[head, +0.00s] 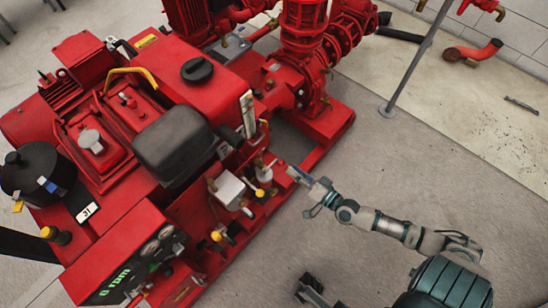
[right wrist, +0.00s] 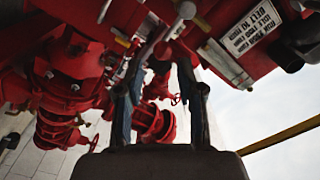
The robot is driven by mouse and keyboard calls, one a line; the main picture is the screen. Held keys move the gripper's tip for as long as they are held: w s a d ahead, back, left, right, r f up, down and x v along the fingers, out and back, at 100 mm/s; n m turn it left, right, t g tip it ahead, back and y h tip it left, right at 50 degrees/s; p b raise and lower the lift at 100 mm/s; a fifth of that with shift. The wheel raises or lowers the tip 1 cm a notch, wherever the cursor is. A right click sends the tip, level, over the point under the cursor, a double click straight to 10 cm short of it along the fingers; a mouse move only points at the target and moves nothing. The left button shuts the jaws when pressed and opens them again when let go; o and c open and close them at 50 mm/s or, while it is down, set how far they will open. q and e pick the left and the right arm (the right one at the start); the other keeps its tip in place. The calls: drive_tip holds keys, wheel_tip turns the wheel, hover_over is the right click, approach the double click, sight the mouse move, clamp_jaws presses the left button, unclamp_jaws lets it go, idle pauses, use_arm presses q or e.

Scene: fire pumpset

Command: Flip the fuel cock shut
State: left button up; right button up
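My right gripper (head: 298,175) reaches in from the right to the front edge of the red pumpset (head: 135,240). In the right wrist view its two dark fingers (right wrist: 158,68) stand apart, with a gap between them. A thin pale rod or lever (right wrist: 152,42) shows beyond the gap; I cannot tell whether it touches a finger. Small valves with yellow knobs (head: 260,193) sit left of the gripper in the head view. I cannot tell for sure which small fitting is the fuel cock. A dark jointed part at the bottom edge (head: 312,290) may be my left gripper.
A black rounded box (head: 174,143) and a gauge panel (head: 135,262) are on the engine side. Red pump pipework (head: 300,65) rises behind. A grey post (head: 415,60) stands at the right. The concrete floor in front is clear.

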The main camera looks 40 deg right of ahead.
sight(279, 161)
drive_tip(key=w, duration=0.4)
drive_tip(key=w+a, duration=0.1)
drive_tip(key=w, duration=0.1)
drive_tip(key=shift+w+a+r, duration=0.1)
drive_tip(key=shift+w+r, duration=0.1)
drive_tip(key=shift+w, duration=0.15)
drive_tip(key=shift+w+d+f, duration=0.2)
drive_tip(key=shift+w+d, duration=0.1)
drive_tip(key=shift+w, duration=0.3)
drive_tip(key=shift+a+r, duration=0.15)
drive_tip(key=shift+a, duration=0.15)
clamp_jaws()
drive_tip(key=shift+s+d+f+m+b, duration=0.1)
drive_tip(key=shift+f+m+b, duration=0.3)
drive_tip(key=shift+f+b, duration=0.1)
drive_tip(key=shift+f+m, duration=0.15)
drive_tip(key=shift+m, duration=0.25)
unclamp_jaws()
